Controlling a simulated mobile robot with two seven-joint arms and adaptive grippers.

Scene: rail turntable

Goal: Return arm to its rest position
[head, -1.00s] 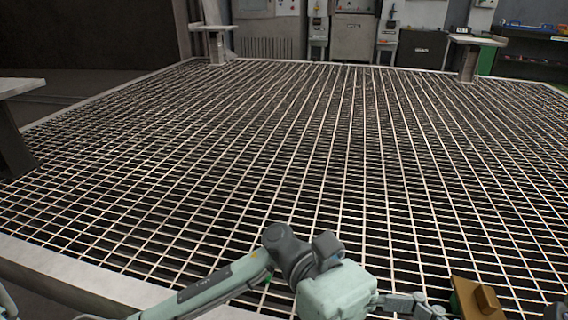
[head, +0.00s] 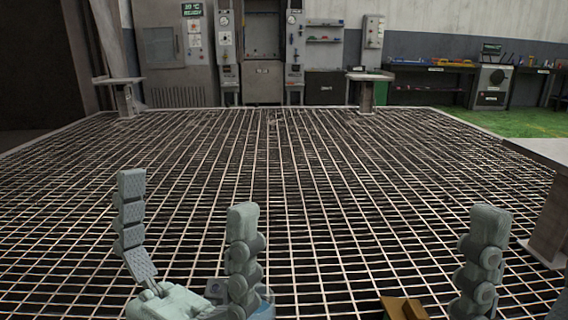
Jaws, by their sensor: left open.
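My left gripper (head: 187,196) stands at the lower left in the head view, fingers pointing up. One finger is on the left with its ribbed pad showing, another stands well to the right of it, and the gap between them is empty. My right gripper (head: 484,225) shows only in part: one upright finger at the lower right, with a pale piece in the corner. Its other fingers are out of frame. Both grippers appear in front of the large metal grating (head: 330,190), and neither holds anything that I can see. Most of both arms is hidden below the frame.
A brown-yellow block (head: 405,308) is cut off at the bottom edge. Pedestals stand at the back left (head: 125,97) and back right (head: 368,92), and a pale table (head: 545,150) at the right edge. Cabinets (head: 175,50) and a workbench (head: 430,68) line the back. The grating's middle is clear.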

